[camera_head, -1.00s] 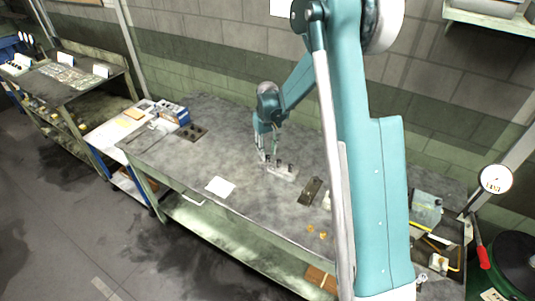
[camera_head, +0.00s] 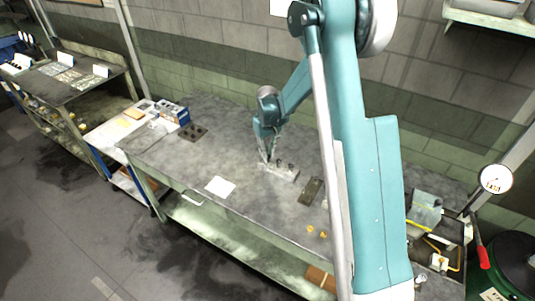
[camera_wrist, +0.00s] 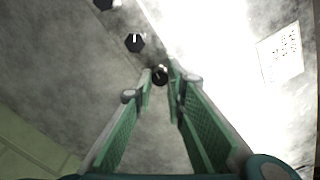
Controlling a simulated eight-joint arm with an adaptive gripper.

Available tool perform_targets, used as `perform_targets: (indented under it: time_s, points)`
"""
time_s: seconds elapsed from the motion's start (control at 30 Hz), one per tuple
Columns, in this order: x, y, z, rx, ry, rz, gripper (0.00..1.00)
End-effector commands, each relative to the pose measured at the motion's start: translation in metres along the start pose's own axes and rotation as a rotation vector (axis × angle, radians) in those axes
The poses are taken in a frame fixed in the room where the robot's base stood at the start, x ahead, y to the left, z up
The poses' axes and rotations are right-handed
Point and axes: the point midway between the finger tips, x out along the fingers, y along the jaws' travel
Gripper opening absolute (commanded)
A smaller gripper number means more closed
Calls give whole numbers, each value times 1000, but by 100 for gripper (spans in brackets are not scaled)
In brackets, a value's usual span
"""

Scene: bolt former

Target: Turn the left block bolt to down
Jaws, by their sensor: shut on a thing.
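A pale metal block (camera_head: 284,174) stands on the workbench with several dark bolts in a row on top. My gripper (camera_head: 265,160) points down at the block's left end. In the wrist view, my gripper's green-padded fingers (camera_wrist: 162,75) are shut on the left block bolt (camera_wrist: 160,76), a black bolt partly hidden between the tips. A second black bolt (camera_wrist: 135,42) with a white line on its head stands beside it. A third bolt (camera_wrist: 104,4) is cut by the top edge. The held bolt's own mark is too small to read surely.
On the workbench (camera_head: 225,135) lie a white sheet (camera_head: 220,187), a dark plate with holes (camera_head: 193,132) and a dark flat plate (camera_head: 310,191). Small yellow pieces (camera_head: 316,232) lie near the front edge.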

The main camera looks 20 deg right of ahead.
Motion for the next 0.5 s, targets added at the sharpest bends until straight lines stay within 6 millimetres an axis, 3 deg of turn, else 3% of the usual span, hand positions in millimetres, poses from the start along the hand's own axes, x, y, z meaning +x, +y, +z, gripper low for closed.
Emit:
perform_targets:
  time_s: [0.5]
  points:
    - [2, 0, 0, 180, 0, 0, 2]
